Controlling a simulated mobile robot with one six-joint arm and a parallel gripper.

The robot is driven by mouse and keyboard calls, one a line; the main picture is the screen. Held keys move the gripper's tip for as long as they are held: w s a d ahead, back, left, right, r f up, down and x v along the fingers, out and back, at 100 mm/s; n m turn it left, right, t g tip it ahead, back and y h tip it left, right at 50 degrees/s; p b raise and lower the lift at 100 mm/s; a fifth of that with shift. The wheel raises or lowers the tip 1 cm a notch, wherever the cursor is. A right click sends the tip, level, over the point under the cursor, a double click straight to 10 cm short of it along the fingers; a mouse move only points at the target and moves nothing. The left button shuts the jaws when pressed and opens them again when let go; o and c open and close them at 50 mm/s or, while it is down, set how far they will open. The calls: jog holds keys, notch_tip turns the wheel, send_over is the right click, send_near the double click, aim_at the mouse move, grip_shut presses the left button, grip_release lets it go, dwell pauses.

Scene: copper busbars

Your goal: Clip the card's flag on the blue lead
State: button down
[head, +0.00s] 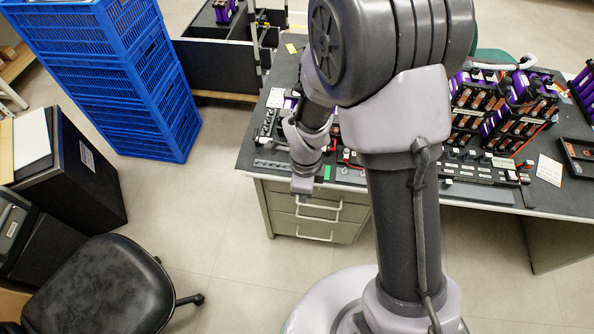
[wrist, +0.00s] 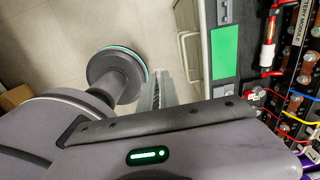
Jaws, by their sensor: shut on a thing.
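My gripper (head: 303,185) hangs in front of the bench's left front edge in the head view. In the wrist view its fingers (wrist: 158,88) point down over the floor and are closed together on something too small to make out.
A green patch (wrist: 225,52) lies on the bench's front strip. Red leads (wrist: 268,50) and dark battery modules (head: 515,105) crowd the bench (head: 262,140). Drawers (head: 318,210) stand beneath it.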

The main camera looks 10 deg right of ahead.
jog(key=shift+s+d, duration=0.1)
jog(key=shift+s, duration=0.25)
jog(key=shift+r+p, duration=0.85)
jog(key=shift+r, duration=0.7)
notch_tip(320, 180, up, 9)
jog(key=p, duration=0.6)
jog(key=w+d+p, duration=0.2)
jog(key=w+d, duration=0.7)
jog(key=w, duration=0.3)
jog(key=w+d+p, duration=0.1)
jog(key=w+d, duration=0.8)
jog(key=w, duration=0.4)
jog(key=shift+d+f+p, duration=0.15)
jog(key=shift+f+p, duration=0.2)
jog(key=shift+p, duration=0.05)
